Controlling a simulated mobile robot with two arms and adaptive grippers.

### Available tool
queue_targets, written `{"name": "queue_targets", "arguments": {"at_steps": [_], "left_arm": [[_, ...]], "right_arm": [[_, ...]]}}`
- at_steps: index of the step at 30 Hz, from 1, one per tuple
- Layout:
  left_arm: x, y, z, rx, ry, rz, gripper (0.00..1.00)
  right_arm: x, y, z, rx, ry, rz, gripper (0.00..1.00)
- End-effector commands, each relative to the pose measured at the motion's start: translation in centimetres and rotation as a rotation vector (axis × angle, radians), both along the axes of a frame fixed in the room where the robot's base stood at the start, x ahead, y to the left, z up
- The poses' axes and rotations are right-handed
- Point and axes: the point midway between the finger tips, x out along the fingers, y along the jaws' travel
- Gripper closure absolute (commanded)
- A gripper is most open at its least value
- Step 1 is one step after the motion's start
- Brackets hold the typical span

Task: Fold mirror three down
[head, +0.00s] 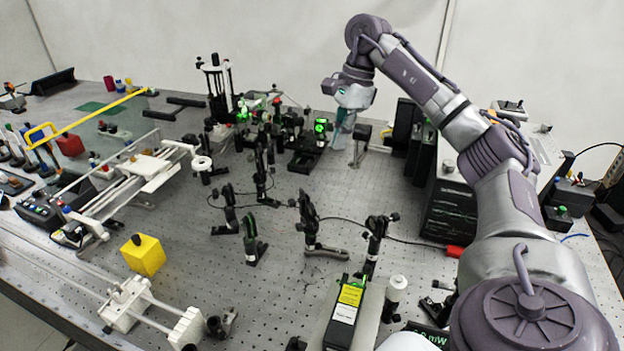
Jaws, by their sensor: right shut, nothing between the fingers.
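Several black mirror mounts on posts stand upright on the perforated bench (290,290). One mount (308,218) is in the middle, another mount (376,238) is to its right, and two more, a left mount (228,212) and a front-left mount (251,240), are to its left. I cannot tell which is mirror three. My right gripper (341,138) is shut and empty. It points down at the back of the bench, beside lit green optics (320,126), apart from the front mounts. Whether it touches anything there is unclear. My left gripper is not in view.
A black instrument box (449,210) stands at right beside my right arm. A yellow cube (143,254) and a white rail assembly (150,172) are at left. A yellow-labelled laser box (346,308) is in front. Thin black cables cross the bench.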

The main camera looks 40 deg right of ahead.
Motion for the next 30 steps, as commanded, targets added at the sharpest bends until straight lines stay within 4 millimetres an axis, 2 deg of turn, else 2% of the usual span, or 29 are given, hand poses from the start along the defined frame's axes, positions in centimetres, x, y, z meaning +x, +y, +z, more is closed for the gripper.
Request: {"name": "queue_targets", "arguments": {"at_steps": [5, 12, 18, 24, 30], "left_arm": [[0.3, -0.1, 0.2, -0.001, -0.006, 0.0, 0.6], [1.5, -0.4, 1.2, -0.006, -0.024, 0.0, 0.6], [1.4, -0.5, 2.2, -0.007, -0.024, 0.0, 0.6], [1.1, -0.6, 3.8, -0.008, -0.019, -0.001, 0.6], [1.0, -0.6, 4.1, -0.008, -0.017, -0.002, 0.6]], "right_arm": [[0.0, 0.2, -1.3, -0.001, 0.005, -0.001, 1.0], [0.3, 1.3, -5.7, -0.001, 0.007, 0.0, 1.0], [0.6, 2.3, -9.7, 0.0, 0.006, 0.0, 1.0], [1.7, 5.2, -9.4, 0.001, 0.0, 0.002, 1.0], [1.9, 6.1, -9.7, 0.0, 0.001, 0.0, 1.0]]}}
